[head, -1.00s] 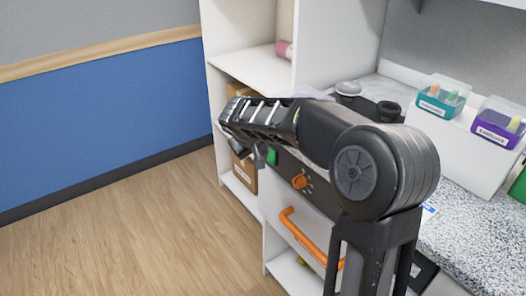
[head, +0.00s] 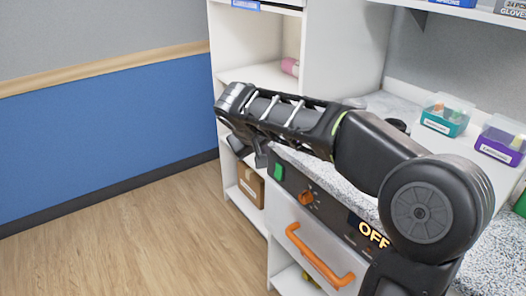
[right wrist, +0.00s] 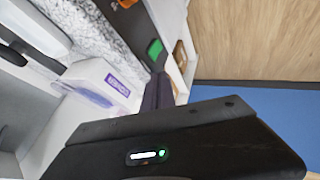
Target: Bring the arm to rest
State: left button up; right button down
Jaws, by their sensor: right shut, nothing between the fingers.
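My right arm reaches in from the lower right of the head view and crosses in front of the cabinet. My right gripper (head: 251,152) hangs at its far end, beside the cabinet's left side, with dark fingers close together and nothing seen in them. In the right wrist view a dark finger (right wrist: 158,92) shows beyond the wrist's dark housing. My left gripper is not in view.
A control panel with an orange knob (head: 306,197), green button (head: 278,172) and OFF sign (head: 373,233) sits above a drawer with an orange handle (head: 318,257). Teal (head: 444,122) and purple (head: 499,147) bins stand behind. Floor at left is clear.

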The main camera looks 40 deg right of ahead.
dwell(0.3)
jog(key=w+a+f+n+t+y, duration=0.1)
jog(key=w+a+f+n+y, duration=0.15)
jog(key=a+f, duration=0.5)
jog(key=w+a+f+n+t+y, duration=0.2)
jog(key=w+a+f+y, duration=0.2)
jog(key=a, duration=0.7)
jog(key=s+a+f+g+y, duration=0.1)
jog(key=s+a+f+y, duration=0.15)
jog(key=a+f, duration=0.45)
jog(key=s+a+f+g+y, duration=0.1)
jog(key=s+a+f, duration=0.25)
jog(key=f, duration=0.65)
jog(key=s+a+f+m+g, duration=0.2)
jog(key=s+f+g, duration=0.1)
jog(key=s+f, duration=0.85)
jog(key=s+a+f+m+g, duration=0.25)
jog(key=s+f, duration=0.65)
jog(key=s, duration=0.6)
notch_tip(320, 180, up, 13)
jog(key=w+p, duration=0.1)
jog(key=p, duration=1.1)
jog(key=shift+w, duration=0.15)
